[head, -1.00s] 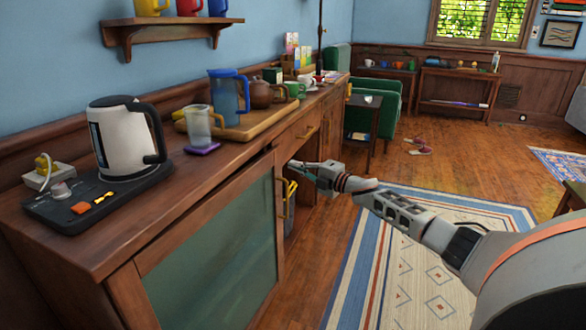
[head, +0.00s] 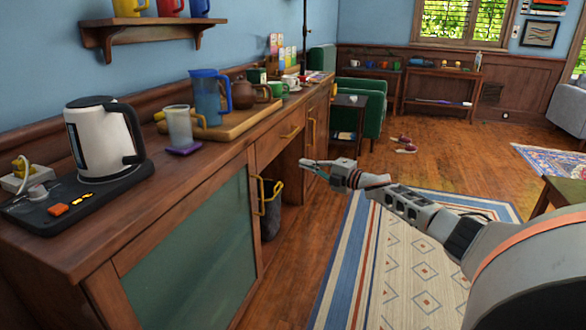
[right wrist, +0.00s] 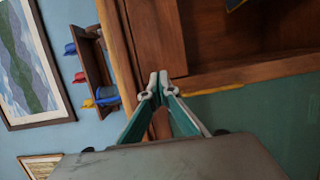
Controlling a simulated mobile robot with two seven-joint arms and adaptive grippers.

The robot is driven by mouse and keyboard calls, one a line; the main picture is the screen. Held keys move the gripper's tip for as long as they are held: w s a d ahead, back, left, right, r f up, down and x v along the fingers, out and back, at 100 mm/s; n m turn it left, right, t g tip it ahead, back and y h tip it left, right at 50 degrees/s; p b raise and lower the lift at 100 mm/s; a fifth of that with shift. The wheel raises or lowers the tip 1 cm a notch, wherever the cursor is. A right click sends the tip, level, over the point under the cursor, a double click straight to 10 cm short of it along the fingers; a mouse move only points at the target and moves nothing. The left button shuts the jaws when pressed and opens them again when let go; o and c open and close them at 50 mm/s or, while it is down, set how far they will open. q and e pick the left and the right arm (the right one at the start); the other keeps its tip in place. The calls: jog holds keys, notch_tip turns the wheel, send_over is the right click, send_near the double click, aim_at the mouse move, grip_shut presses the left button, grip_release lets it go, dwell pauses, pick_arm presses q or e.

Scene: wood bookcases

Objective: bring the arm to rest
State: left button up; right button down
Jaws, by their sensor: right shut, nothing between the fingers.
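My right gripper (head: 304,164) reaches in from the right in the head view, in front of the wooden sideboard (head: 150,229). It is shut and empty, out over the floor near the open bay under the counter. In the right wrist view its two fingertips (right wrist: 159,88) meet, with the sideboard front behind them. I cannot tell the exact gap between the fingertips and the wood. My left gripper is not in view.
A kettle (head: 98,140), a clear cup (head: 179,127), a blue pitcher (head: 208,98) and a brown teapot (head: 243,95) stand on the sideboard. A dark bin (head: 270,214) is in the bay. A striped rug (head: 400,267) and open floor lie to the right.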

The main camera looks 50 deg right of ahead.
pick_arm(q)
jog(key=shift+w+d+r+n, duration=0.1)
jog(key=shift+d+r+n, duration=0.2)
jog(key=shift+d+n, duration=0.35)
pick_arm(e)
jog(key=d, duration=0.1)
jog(key=s+d, duration=0.1)
jog(key=d, duration=0.1)
jog(key=shift+s+d+r, duration=0.2)
jog(key=shift+s, duration=0.2)
